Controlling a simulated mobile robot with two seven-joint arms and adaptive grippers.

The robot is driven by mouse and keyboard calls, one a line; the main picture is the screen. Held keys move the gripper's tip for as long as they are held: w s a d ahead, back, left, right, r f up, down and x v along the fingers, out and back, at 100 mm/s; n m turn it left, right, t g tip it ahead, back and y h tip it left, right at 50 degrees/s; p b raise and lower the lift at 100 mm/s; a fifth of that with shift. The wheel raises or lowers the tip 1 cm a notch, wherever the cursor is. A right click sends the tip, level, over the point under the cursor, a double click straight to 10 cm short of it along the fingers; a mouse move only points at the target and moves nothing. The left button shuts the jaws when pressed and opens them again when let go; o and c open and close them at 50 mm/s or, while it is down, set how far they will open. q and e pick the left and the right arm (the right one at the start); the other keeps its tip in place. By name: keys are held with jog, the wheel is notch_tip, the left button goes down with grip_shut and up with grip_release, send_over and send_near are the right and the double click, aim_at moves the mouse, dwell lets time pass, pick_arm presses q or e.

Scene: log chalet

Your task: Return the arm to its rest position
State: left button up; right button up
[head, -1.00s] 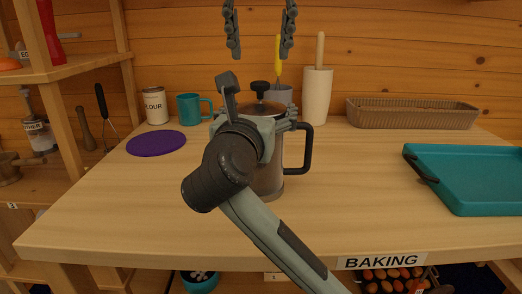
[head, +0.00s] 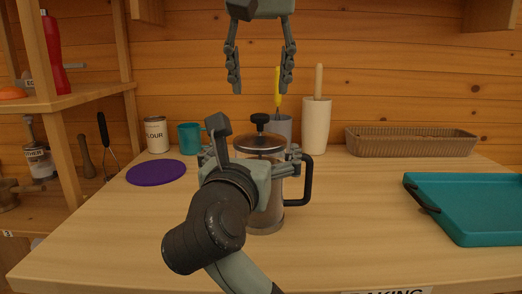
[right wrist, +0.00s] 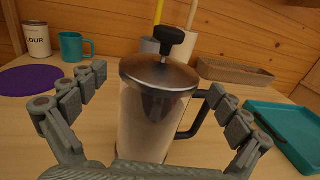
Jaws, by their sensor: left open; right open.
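A French press (head: 265,218), with a metal lid, black knob and black handle, stands upright on the wooden table. My right gripper (head: 250,158) is open, its fingers spread on either side of the press near the lid. In the right wrist view the press (right wrist: 155,115) stands between the two open fingers (right wrist: 158,82), with the handle to the right. I cannot tell whether a finger touches it. My arm hides part of its front in the head view. My left gripper (head: 261,88) is open and empty, fingers down, high above and behind the press.
A purple mat (head: 156,172), flour canister (head: 156,136) and teal mug (head: 191,138) are left. A teal tray (head: 470,205) is right. Table is clear between press and tray.

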jog(key=s+a, duration=0.1)
jog(key=s, duration=0.7)
jog(key=shift+s+a, duration=0.15)
jog(key=shift+a, duration=0.1)
jog(key=w, duration=0.3)
jog(key=w+d, duration=0.1)
jog(key=w, duration=0.3)
jog(key=w+d, duration=0.1)
jog(key=w, duration=0.3)
jog(key=shift+w+d, duration=0.1)
jog(key=shift+w, duration=0.35)
pick_arm(q)
jog(key=shift+x, duration=1.55)
